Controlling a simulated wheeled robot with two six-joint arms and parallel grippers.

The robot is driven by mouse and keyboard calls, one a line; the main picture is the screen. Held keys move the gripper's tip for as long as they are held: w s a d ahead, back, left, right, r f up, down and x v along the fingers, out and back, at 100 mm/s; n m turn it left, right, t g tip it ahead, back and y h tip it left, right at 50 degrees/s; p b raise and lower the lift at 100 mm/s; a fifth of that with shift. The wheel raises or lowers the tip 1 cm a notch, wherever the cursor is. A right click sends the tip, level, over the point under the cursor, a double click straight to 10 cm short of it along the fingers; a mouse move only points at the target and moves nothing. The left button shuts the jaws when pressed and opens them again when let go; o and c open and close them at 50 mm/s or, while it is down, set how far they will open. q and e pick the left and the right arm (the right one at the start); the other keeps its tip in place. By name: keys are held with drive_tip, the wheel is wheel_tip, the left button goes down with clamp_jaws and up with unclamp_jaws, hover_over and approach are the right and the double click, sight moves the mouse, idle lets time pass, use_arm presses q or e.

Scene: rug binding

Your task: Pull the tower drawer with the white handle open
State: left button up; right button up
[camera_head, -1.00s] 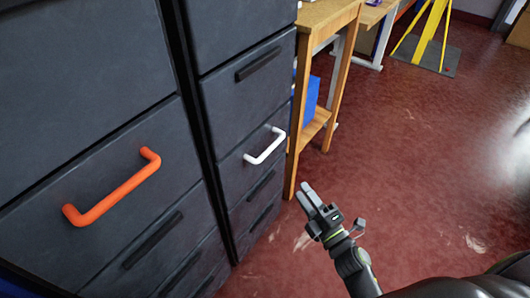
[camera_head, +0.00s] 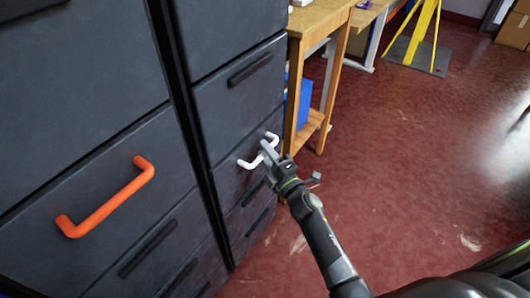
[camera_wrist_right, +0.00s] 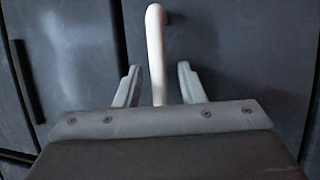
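The white handle (camera_head: 246,163) is on a dark grey drawer (camera_head: 228,172) in the narrower tower, which looks shut. My right gripper (camera_head: 266,150) is at the white handle in the head view and covers its middle. In the right wrist view the white handle (camera_wrist_right: 155,50) runs between the two spread fingers of my right gripper (camera_wrist_right: 157,84). Gaps show on both sides of the handle, so the fingers are open around it. My left gripper is not in view.
A wider dark cabinet with an orange handle (camera_head: 105,197) stands at the left. A wooden table (camera_head: 318,20) with a blue box (camera_head: 304,103) under it stands right of the tower. The red floor (camera_head: 400,170) in front is clear.

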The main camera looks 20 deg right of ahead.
drive_tip(key=shift+w+a, duration=0.1)
drive_tip(key=shift+w, duration=0.15)
clamp_jaws()
drive_tip(key=shift+s, duration=0.1)
